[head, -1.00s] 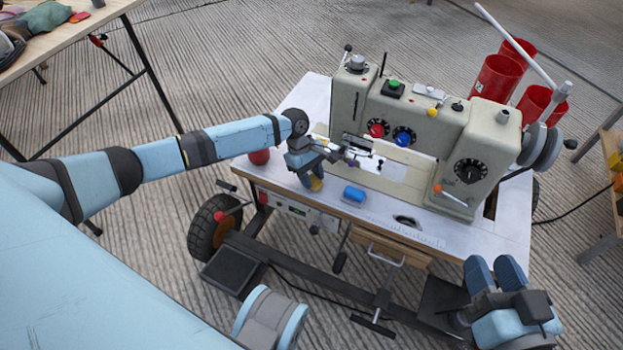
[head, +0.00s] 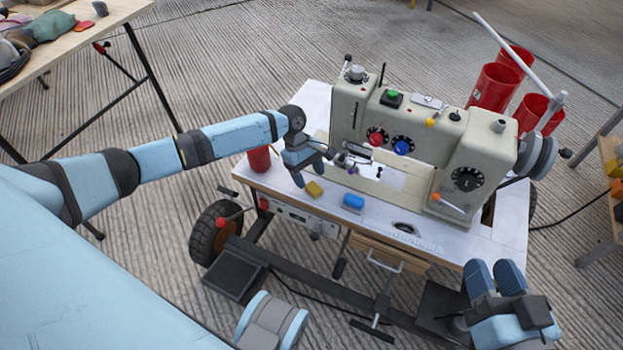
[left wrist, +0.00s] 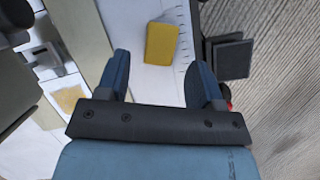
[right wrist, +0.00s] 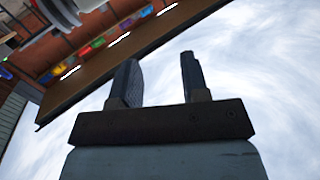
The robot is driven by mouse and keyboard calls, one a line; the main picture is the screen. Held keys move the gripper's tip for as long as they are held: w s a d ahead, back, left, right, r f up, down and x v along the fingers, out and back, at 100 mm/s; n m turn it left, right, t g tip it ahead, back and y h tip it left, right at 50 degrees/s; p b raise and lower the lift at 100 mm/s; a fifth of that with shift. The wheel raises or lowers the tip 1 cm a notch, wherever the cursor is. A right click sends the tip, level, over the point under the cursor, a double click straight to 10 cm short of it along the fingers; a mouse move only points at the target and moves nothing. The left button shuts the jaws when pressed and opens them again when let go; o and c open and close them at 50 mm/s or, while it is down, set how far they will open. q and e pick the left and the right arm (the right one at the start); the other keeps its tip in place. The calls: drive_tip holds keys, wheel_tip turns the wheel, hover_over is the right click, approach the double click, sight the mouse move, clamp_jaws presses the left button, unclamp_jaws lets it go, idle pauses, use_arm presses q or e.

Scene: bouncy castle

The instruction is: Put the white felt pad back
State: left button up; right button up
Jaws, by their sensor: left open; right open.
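I cannot surely pick out a white felt pad in any view. A pale plate (head: 385,183) lies at the sewing machine's (head: 420,130) bed, and a small tan patch (left wrist: 68,98) shows at the left of the left wrist view. My left gripper (head: 313,168) is open and empty above the table's left part. A yellow block (head: 314,189) lies on the table just in front of it, apart from the fingers; in the left wrist view the block (left wrist: 160,43) shows beyond and between the fingertips. My right gripper (head: 492,268) is open and empty at the table's front right corner.
A red container (head: 259,159) stands at the left edge, partly behind my arm. Red bins (head: 497,84) stand behind the machine. A workbench (head: 70,40) is at far left.

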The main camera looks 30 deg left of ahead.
use_arm(q)
drive_tip(key=p+v, duration=0.3)
drive_tip(key=v, duration=0.6)
use_arm(e)
wheel_tip(320, 180, up, 6)
drive_tip(key=t, duration=0.2)
drive_tip(key=shift+s+d+m+t, duration=0.25)
drive_tip(key=shift+m+t, duration=0.15)
use_arm(q)
drive_tip(key=shift+f, duration=0.1)
use_arm(e)
drive_tip(key=shift+r, duration=0.1)
